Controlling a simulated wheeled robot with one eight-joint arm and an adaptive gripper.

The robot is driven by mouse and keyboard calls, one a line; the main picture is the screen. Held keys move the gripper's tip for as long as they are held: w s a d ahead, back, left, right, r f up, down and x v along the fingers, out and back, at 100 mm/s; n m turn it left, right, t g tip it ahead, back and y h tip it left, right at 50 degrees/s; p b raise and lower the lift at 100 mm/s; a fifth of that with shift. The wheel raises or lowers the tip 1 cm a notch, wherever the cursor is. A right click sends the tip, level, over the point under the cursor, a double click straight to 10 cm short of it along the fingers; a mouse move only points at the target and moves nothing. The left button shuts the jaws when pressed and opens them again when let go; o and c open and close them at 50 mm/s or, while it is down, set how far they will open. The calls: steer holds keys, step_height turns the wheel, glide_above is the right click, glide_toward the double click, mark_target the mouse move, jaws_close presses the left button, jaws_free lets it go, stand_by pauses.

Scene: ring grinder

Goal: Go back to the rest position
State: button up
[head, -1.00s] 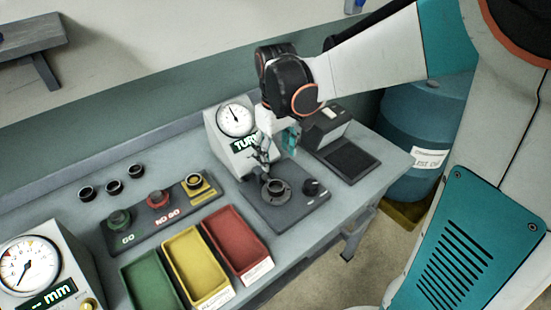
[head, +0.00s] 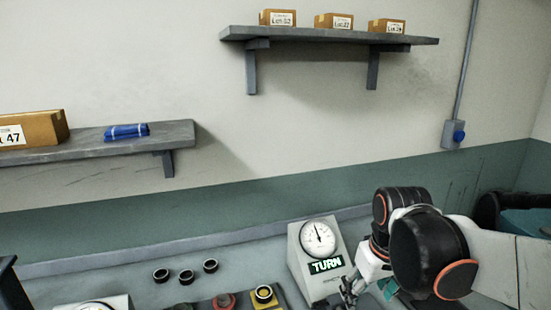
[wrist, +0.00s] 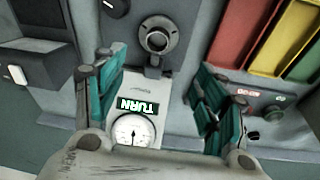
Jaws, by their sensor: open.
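My gripper (wrist: 160,105) is open and empty in the wrist view, its two teal-padded fingers apart. Between and beyond them are the white gauge with a lit TURN sign (wrist: 135,122) and a round ring-shaped part (wrist: 156,36) on the grey fixture. In the head view my gripper (head: 352,290) is at the lower edge, partly cut off, close to the TURN gauge (head: 318,250). The fixture below it is out of the head view.
Several dark rings, one of them here (head: 186,276), lie on the bench left of the gauge. Shelves (head: 330,36) with boxes hang on the wall. In the wrist view, red (wrist: 250,35), yellow (wrist: 284,38) and green (wrist: 306,58) trays lie at the right.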

steer(key=s+m+t+b, duration=0.1)
steer(key=s+t, duration=0.3)
steer(key=s, duration=0.5)
steer(key=shift+s+r+m+t, duration=0.35)
steer(key=shift+r+m+t, duration=0.05)
steer(key=shift+m, duration=0.4)
stand_by(0.5)
